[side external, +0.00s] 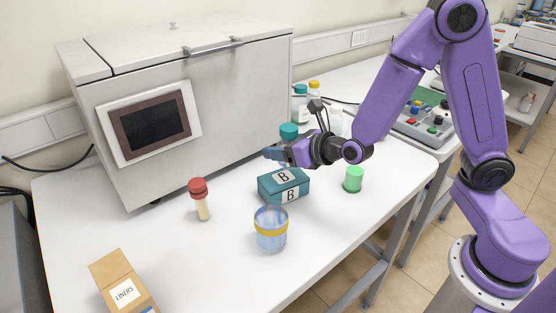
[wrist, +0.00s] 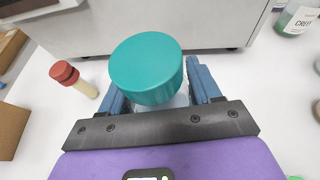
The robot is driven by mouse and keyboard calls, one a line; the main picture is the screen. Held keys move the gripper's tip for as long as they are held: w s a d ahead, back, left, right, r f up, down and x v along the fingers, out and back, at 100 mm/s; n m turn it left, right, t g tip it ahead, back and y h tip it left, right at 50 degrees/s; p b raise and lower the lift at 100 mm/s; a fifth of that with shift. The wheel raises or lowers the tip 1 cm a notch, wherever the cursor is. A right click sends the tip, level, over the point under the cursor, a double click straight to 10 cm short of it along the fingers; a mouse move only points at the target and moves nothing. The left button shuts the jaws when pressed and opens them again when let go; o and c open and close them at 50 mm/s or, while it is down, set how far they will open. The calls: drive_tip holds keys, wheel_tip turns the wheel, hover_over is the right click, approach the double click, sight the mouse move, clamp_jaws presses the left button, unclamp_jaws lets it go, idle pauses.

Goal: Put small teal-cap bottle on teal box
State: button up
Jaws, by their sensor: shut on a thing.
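The small teal-cap bottle shows its round teal cap (side external: 288,131) above my gripper's fingers in the side view. The cap (wrist: 146,66) fills the middle of the wrist view, with a bit of clear body below it. My gripper (side external: 278,153) is shut on this bottle, one blue finger on each side, and the bottle looks upright. Most of its body is hidden by the fingers. The teal box (side external: 284,186), labelled B, lies on the white table just below and in front of my gripper in the side view. It does not show in the wrist view.
A clear cup with a yellow band (side external: 271,230) stands before the box, a green-capped container (side external: 353,178) to its right. A liners carton (side external: 122,281) is front left. The large machine (side external: 190,100) and several bottles (side external: 300,103) stand behind.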

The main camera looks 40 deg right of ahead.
drive_tip(key=shift+w+a+f, duration=0.1)
drive_tip(key=shift+w+f, duration=0.6)
drive_tip(key=shift+f, duration=1.55)
drive_tip(key=shift+f, duration=0.2)
drive_tip(key=o, duration=1.2)
drive_tip(key=shift+r, duration=0.1)
drive_tip(key=shift+s+r, duration=0.15)
drive_tip(key=shift+v, duration=5.9)
